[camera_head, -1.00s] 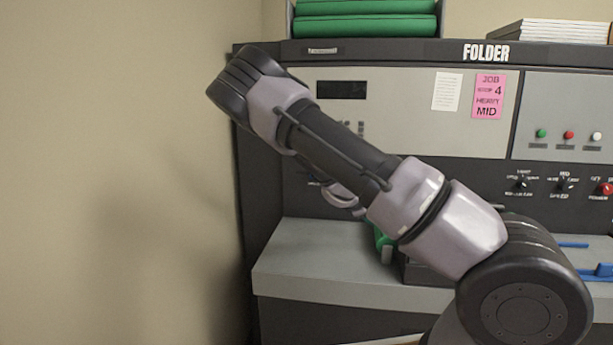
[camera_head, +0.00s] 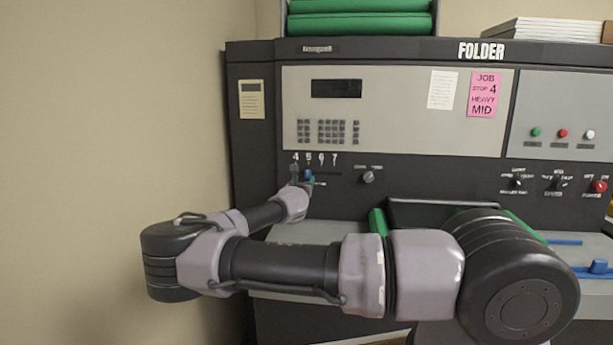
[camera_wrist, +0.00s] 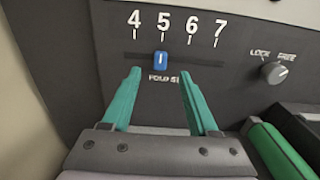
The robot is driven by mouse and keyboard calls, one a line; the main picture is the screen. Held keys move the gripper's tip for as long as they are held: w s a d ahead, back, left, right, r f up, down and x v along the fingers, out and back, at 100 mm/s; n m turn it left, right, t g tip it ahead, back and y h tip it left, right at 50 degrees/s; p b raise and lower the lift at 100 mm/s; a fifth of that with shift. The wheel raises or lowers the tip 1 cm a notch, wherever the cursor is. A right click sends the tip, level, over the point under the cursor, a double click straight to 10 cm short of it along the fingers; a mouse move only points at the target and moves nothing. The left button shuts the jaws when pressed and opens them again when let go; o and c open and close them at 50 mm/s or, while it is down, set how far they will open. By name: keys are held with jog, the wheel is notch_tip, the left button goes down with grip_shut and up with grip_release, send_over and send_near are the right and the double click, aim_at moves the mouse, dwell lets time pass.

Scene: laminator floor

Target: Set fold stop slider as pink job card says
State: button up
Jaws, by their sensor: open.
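The pink job card (camera_head: 484,95) on the folder's upper panel reads JOB, STOP 4, HEAVY, MID. The fold stop slider is a blue knob (camera_wrist: 161,61) on a horizontal track under the numbers 4, 5, 6, 7; it stands at 5. In the head view the slider (camera_head: 309,174) shows small beside my gripper tip. My gripper (camera_wrist: 160,74) is open and empty. Its two teal fingers point at the panel, one to each side of the slider and slightly below it, with gaps on both sides. The fingers partly cover the FOLD STOP label.
A grey LOCK/FREE knob (camera_wrist: 274,72) sits right of the slider; its pointer seems turned toward FREE. A green roller (camera_wrist: 280,150) lies at lower right. A keypad (camera_head: 327,131) is above the scale. The wall (camera_head: 110,150) is close on the left.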

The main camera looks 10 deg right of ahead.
aim_at(307, 173)
jog(key=x, duration=0.7)
jog(key=shift+w+d, duration=0.1)
jog(key=shift+w, duration=0.05)
grip_shut()
jog(key=shift+f, duration=0.1)
dwell(1.1)
